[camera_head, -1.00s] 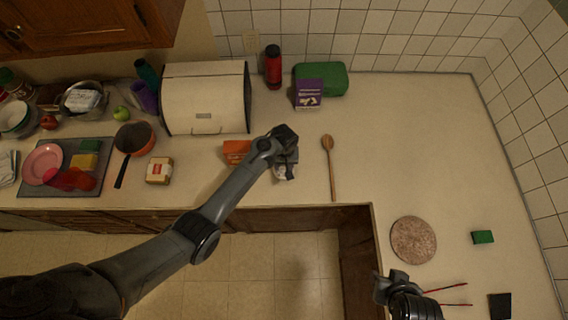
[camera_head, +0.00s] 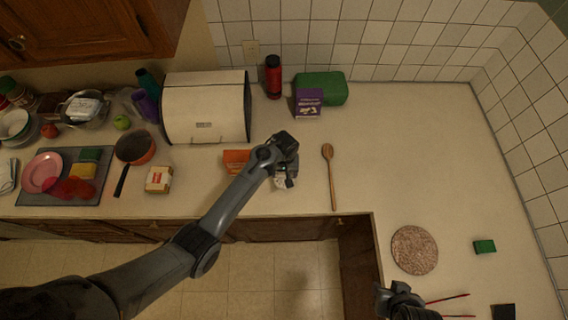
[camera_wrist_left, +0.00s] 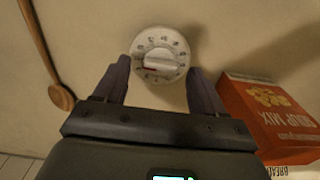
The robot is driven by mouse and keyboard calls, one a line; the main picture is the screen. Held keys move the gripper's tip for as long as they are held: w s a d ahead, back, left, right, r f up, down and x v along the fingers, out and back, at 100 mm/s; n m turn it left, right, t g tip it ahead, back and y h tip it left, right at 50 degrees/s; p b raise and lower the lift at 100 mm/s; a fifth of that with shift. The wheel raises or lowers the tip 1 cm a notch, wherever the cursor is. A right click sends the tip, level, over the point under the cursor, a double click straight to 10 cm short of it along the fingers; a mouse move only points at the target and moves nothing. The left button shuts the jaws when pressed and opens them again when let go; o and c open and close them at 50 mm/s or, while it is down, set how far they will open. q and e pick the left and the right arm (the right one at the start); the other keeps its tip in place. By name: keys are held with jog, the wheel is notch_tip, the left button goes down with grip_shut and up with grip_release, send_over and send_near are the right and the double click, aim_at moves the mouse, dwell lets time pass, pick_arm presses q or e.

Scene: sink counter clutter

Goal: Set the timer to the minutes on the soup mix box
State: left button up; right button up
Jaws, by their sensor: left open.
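The timer is a white round dial with numbers around a central knob (camera_wrist_left: 160,62). A red mark shows on the knob's left side; the exact setting is too small to read. In the head view the timer (camera_head: 281,184) is mostly hidden under my left gripper (camera_head: 288,182). In the left wrist view the open left gripper (camera_wrist_left: 160,68) has one finger on each side of the dial's near part, with gaps visible. The orange soup mix box (camera_wrist_left: 268,110) lies right of it there, and left of it in the head view (camera_head: 236,160). Its minutes are not readable. My right gripper (camera_head: 385,300) is at the bottom, jaws unclear.
A wooden spoon (camera_head: 331,175) lies right of the timer. A butter-coloured box (camera_head: 158,180), a pan (camera_head: 135,148) and a bread bin (camera_head: 205,108) stand left and behind. A purple box (camera_head: 308,102) stands at the back.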

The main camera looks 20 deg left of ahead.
aim_at(284, 175)
pick_arm(q)
notch_tip(284, 175, up, 9)
jog(key=b, duration=0.1)
dwell(0.3)
dwell(0.4)
